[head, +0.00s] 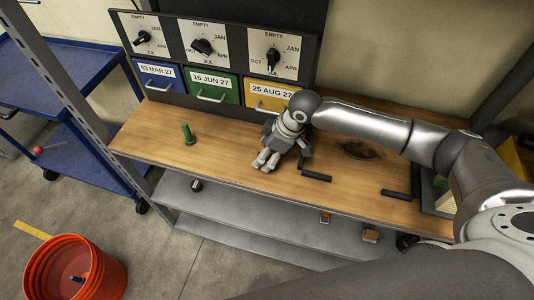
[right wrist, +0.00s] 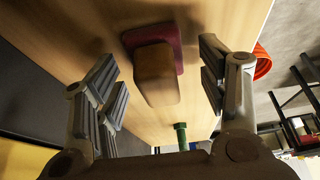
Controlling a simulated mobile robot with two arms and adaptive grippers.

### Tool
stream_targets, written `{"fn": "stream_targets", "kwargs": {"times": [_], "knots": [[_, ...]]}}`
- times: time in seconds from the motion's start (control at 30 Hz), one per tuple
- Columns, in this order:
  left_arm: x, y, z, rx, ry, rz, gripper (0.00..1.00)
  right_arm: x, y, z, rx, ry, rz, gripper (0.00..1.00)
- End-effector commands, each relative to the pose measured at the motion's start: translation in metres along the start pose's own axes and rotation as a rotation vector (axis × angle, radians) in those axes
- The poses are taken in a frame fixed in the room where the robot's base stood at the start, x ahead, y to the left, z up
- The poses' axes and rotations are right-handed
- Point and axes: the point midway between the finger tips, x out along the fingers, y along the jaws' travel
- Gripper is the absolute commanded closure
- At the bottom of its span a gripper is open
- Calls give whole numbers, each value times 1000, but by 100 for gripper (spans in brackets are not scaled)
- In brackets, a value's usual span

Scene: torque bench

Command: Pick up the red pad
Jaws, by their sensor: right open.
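The red pad (right wrist: 152,37) lies on the wooden bench top, with a brown block-shaped part (right wrist: 156,75) standing out from it toward the camera. It shows in the right wrist view between my open fingers; in the head view it cannot be made out, with my gripper and wrist over that area. My right gripper (head: 266,161) is over the middle of the bench, pointing down. In the right wrist view the right gripper (right wrist: 160,90) has its fingers spread on both sides of the block, with visible gaps. My left gripper is in neither view.
A green bolt (head: 188,134) stands on the bench to the left. Dark handles (head: 316,175) lie to the right of the gripper. Labelled drawers with dials (head: 209,84) line the back. An orange bucket (head: 62,262) and blue cart (head: 75,66) stand left of the bench.

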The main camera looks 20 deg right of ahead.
Motion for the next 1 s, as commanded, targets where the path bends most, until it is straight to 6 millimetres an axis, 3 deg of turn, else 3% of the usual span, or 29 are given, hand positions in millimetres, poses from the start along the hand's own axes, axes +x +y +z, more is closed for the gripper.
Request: {"fn": "stream_targets", "kwargs": {"times": [0.13,0.53,0.83,1.0], "knots": [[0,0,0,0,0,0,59,0,0,0,0,0,0,34],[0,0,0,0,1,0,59,0,0,0,0,0,0,84],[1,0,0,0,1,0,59,-3,0,-1,0,1,1,84],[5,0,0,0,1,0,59,-15,1,-7,0,4,2,84]]}}
